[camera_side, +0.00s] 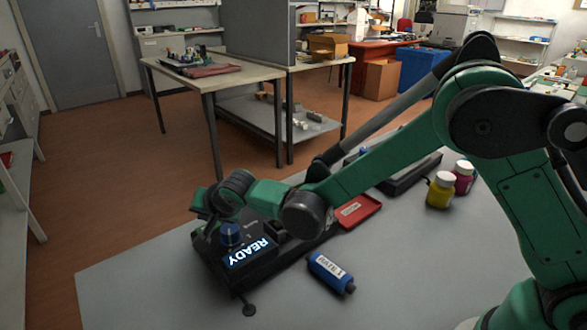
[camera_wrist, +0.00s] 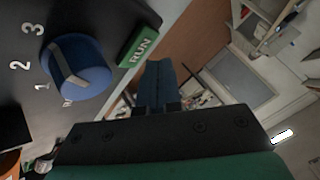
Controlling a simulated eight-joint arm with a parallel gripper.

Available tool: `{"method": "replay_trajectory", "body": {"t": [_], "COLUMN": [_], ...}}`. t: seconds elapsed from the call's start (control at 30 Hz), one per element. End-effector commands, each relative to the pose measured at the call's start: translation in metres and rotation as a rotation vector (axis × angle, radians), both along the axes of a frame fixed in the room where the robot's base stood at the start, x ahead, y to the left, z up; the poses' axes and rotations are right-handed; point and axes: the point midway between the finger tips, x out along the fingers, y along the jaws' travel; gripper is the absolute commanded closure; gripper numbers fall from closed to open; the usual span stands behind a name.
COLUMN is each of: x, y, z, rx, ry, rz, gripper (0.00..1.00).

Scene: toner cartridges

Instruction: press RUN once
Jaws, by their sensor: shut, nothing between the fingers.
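The dark machine (camera_side: 211,250) lies on the grey table, with its lit display (camera_side: 250,252) reading READY. A green RUN button (camera_wrist: 140,46) shows at the machine's edge in the wrist view. Beside it is a blue knob (camera_wrist: 82,66) with a grey pointer strip and the marks 1, 2 and 3; the knob also shows in the side view (camera_side: 231,235). My gripper (camera_wrist: 158,68) is shut and empty, with its fingertips near the RUN button in the picture. I cannot tell whether they touch it. In the side view the fingers are small and dark over the machine's far left end.
A blue toner cartridge (camera_side: 330,272) lies on the table in front of the machine. A red tray (camera_side: 357,211) is to the machine's right. A yellow bottle (camera_side: 440,190) and a magenta bottle (camera_side: 463,177) stand farther right. The table's front left is clear.

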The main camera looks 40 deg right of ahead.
Motion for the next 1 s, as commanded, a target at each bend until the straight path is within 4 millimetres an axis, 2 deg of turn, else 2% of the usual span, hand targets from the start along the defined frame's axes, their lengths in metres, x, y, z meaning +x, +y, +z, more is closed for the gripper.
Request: {"method": "replay_trajectory", "body": {"t": [0.73,1.0], "x": [0.0,0.0], "y": [0.0,0.0001], "z": [-0.0002,-0.0077], "rx": [0.0,0.0], "ry": [0.0,0.0], "rz": [0.0,0.0], "gripper": [1.0,1.0]}}
